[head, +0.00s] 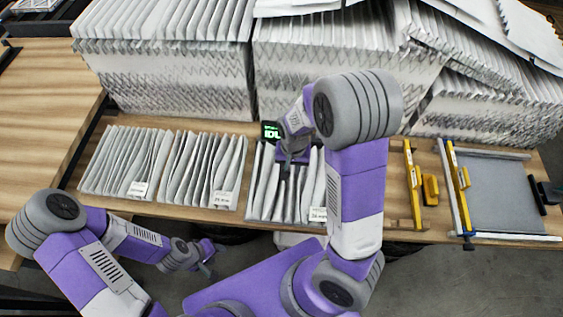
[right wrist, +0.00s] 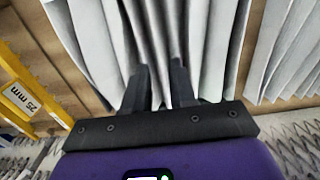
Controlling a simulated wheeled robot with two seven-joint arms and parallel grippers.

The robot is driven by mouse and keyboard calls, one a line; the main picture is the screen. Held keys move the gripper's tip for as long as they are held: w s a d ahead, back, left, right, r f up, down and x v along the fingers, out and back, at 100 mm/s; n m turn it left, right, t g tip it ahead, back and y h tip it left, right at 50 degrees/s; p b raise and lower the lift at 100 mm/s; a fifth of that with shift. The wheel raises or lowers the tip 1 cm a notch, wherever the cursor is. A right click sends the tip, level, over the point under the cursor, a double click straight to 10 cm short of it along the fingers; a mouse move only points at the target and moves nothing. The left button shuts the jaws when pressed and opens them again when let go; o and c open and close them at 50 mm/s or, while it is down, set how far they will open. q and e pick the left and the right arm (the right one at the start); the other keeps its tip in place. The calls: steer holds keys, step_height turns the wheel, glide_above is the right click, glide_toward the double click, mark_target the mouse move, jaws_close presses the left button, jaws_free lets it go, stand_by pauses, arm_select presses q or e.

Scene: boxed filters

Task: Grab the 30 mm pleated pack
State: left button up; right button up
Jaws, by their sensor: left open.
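Three pleated white packs lie in a row on the wooden bench: a left pack (head: 122,160), a middle pack (head: 202,165) and a right pack (head: 265,190). Each has a small white label at its front edge; the print is too small to read surely, though the right one looks like 30 mm. My right gripper (head: 289,168) is over the right pack, partly hidden by my arm. In the right wrist view its fingers (right wrist: 160,82) point down among the pleats (right wrist: 215,50), a narrow gap between them; their grip is unclear. My left gripper (head: 208,262) is open and empty before the bench.
Tall stacks of pleated filters (head: 170,70) fill the bench's back. Yellow gauges (head: 413,185) lie to the right beside a grey framed panel (head: 500,190); one gauge shows a 25 mm label in the right wrist view (right wrist: 22,97). Bare wood is at the left (head: 45,110).

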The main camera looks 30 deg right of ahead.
mark_target(292, 179)
steer(key=shift+s+f, duration=0.45)
steer(key=shift+f, duration=0.2)
steer(key=shift+s+f, duration=0.4)
steer(key=shift+f, duration=0.2)
steer(key=f, duration=0.2)
steer(key=w+f, duration=0.1)
steer(key=shift+f+b, duration=0.4)
steer(key=shift+f, duration=0.3)
jaws_close()
